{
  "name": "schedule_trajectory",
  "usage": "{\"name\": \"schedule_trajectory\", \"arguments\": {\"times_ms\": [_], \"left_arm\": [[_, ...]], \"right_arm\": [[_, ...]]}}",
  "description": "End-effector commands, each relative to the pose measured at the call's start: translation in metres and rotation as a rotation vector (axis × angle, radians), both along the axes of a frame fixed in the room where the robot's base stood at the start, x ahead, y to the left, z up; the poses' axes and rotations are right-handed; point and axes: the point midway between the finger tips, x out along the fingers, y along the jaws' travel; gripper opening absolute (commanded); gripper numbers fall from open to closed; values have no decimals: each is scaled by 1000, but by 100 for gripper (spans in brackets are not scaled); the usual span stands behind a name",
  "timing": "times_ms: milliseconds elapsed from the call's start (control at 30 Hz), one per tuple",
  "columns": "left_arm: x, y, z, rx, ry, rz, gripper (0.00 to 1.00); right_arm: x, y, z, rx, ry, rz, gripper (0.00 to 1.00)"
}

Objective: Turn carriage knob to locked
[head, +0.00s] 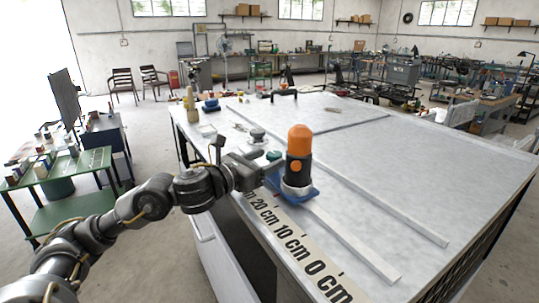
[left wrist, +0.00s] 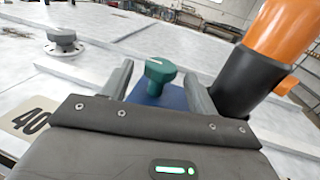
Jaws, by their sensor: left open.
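The carriage knob is green and stands on a blue carriage (head: 310,194) on the white table. In the left wrist view the green knob (left wrist: 160,68) shows between my fingers, with a pale line on its top; I cannot tell whether they touch it. In the head view only a bit of the green knob (head: 273,155) shows above my gripper. An orange and black cylinder (head: 299,148) stands upright on the carriage, right of the knob. My left gripper (head: 266,171) is open at the carriage's left side. My right gripper is out of view.
A centimetre scale strip (head: 290,240) runs along the table's near edge. A grey round knob (head: 257,135) stands on the table behind my left gripper. Raised white rails (head: 345,239) cross the tabletop. The right of the table is clear.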

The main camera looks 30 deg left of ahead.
Motion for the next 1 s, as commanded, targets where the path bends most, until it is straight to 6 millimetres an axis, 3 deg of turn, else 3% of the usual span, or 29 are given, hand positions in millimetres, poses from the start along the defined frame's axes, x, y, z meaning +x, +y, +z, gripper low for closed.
{"name": "schedule_trajectory", "arguments": {"times_ms": [200,500,833,1000], "left_arm": [[16,-5,0,0,0,0,59],[17,-6,-1,1,0,0,59],[17,-5,-1,1,0,0,17],[17,-5,-1,1,0,-4,14]], "right_arm": [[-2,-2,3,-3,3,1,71],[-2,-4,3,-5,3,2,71],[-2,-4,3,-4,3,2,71],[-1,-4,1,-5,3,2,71]]}}
